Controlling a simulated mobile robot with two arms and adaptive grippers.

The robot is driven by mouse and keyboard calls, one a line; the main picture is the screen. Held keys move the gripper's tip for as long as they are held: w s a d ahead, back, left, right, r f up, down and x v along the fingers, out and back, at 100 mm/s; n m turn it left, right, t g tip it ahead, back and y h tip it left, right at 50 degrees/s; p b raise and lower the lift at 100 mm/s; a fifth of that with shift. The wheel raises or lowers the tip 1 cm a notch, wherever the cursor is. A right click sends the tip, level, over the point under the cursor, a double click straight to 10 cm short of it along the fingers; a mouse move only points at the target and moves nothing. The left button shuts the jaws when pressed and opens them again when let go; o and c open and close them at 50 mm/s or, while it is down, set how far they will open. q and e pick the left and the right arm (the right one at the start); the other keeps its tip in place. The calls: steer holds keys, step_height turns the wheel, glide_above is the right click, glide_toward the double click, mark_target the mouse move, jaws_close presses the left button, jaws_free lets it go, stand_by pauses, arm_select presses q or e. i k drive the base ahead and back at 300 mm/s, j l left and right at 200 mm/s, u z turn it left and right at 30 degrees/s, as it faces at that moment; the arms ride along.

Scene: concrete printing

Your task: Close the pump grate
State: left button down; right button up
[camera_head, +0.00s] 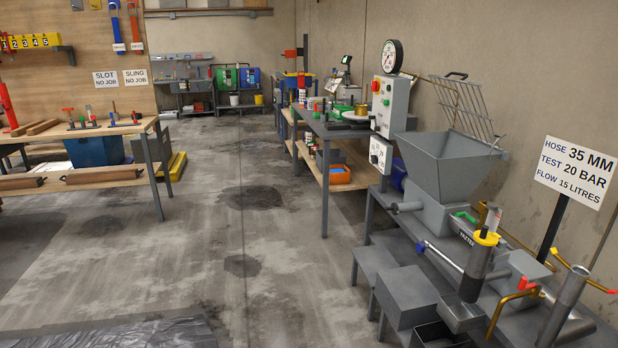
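The pump grate (464,104) is a barred metal grid on the grey pump hopper (446,168), in the right half of the head view. It stands raised and tilted up at the hopper's back edge, so the hopper mouth is uncovered. A dark handle (456,75) shows at the grate's top edge. Neither of my grippers shows in this view.
A grey bench with pipes, a yellow-topped cylinder (487,237) and brass-coloured handles stands in front of the hopper. Grey steps (407,296) are at its left. A sign (577,172) stands at right. The stained concrete floor (270,260) is open in the middle.

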mark_target(465, 75)
steer(key=i, duration=0.95)
steer(key=i+j, duration=0.15)
steer(key=i, duration=0.8)
steer(key=i+z, duration=0.25)
steer(key=i, duration=0.25)
steer(key=i+j+z, duration=0.1)
steer(key=i+z, duration=0.2)
steer(key=i, duration=0.15)
